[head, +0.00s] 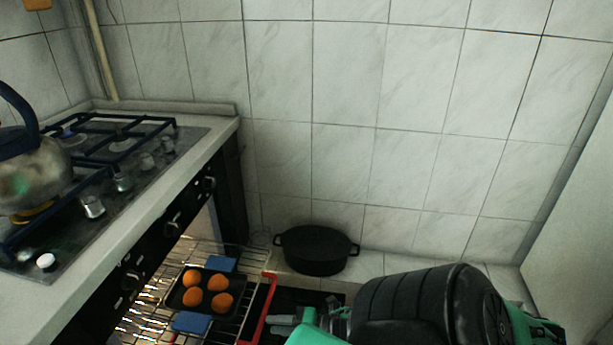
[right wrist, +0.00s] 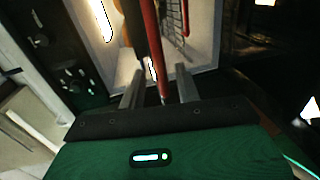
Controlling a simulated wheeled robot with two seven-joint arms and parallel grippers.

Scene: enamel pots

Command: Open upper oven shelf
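A wire oven shelf (head: 205,249) sticks out from the front of the stove in the head view. A red bar (head: 266,308) runs along its outer edge. A dark tray (head: 209,311) with several orange round pieces (head: 193,278) lies on the shelf, with blue pads (head: 222,264) at its two ends. My right gripper (head: 285,320) is at the red bar. In the right wrist view the red bar (right wrist: 152,45) passes between the fingers of my right gripper (right wrist: 158,88), which stand apart with gaps beside it. My left gripper is not in view.
A kettle (head: 35,170) stands on the gas hob (head: 105,150) at left. A black pot (head: 316,252) stands by the tiled wall behind the shelf. A dark flat surface (head: 300,297) lies beyond the red bar.

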